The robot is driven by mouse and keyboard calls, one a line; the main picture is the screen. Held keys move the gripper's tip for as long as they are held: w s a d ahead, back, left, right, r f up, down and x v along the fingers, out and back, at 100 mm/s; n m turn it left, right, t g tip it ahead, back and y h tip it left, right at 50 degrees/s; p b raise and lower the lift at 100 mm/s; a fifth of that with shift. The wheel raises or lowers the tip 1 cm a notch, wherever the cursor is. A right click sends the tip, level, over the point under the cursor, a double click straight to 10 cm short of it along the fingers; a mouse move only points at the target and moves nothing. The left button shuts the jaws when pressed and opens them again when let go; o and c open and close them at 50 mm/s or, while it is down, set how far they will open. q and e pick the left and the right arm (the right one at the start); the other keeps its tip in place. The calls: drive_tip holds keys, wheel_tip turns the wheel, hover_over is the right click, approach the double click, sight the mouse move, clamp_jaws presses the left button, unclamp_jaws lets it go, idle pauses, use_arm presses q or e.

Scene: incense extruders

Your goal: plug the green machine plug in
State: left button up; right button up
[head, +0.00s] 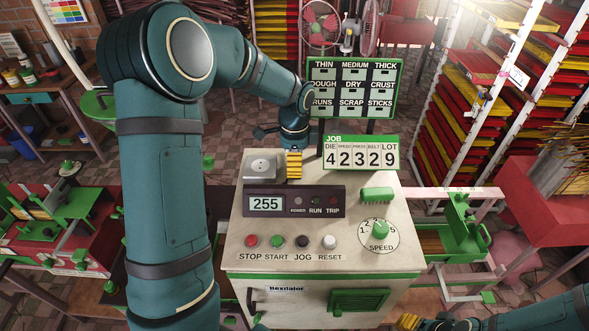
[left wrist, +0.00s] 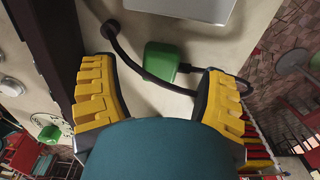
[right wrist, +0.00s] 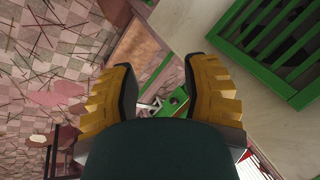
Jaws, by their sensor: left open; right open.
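The green plug (left wrist: 168,62) lies on the pale machine top in the left wrist view, with a black cable curving around it. My left gripper (head: 293,165) is above the machine top; in its wrist view the open yellow fingers (left wrist: 160,95) stand on either side of the plug, apart from it. The gripper hides the plug in the head view. A grey socket box (head: 260,166) sits just left of the gripper; its edge shows in the left wrist view (left wrist: 185,8). My right gripper (head: 410,322) is low at the machine's front, with open, empty fingers (right wrist: 162,98).
The machine top carries a display box (head: 268,204) reading 255, several buttons, a speed dial (head: 380,231) and a green ribbed piece (head: 377,194). A JOB board (head: 361,153) stands behind. A green grille (right wrist: 275,40) is near my right gripper.

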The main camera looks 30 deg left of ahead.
use_arm(q)
drive_tip(key=shift+f, duration=1.25)
drive_tip(key=c, duration=1.2)
